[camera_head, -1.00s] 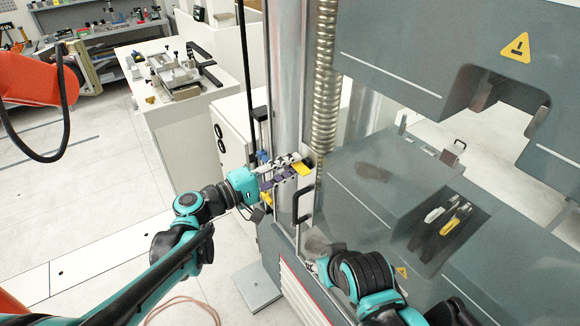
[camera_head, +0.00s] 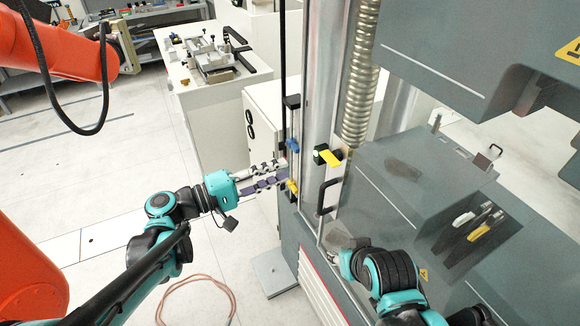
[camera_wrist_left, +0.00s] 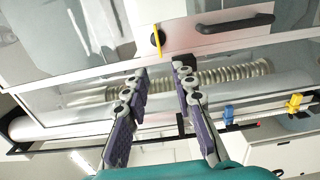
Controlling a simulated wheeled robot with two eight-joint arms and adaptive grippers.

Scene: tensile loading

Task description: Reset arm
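My left gripper (camera_head: 285,172) is at mid-picture in the head view, in front of the testing machine's column (camera_head: 313,100). Its two purple-and-white fingers are apart, and in the left wrist view (camera_wrist_left: 160,78) nothing sits between them. A yellow piece on a black knob (camera_head: 331,158) is to the right of the fingertips, with a visible gap. It also shows beyond the fingers in the wrist view (camera_wrist_left: 158,40). My right arm (camera_head: 385,275) comes in at the bottom right, bent in front of the machine.
A black handle (camera_head: 325,196) and a ribbed spring-like column cover (camera_head: 359,85) are close to the left gripper. A grey bench (camera_head: 400,170) with a recess of tools is at right. An orange robot arm (camera_head: 75,45) hangs at left. The floor at lower left is mostly clear.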

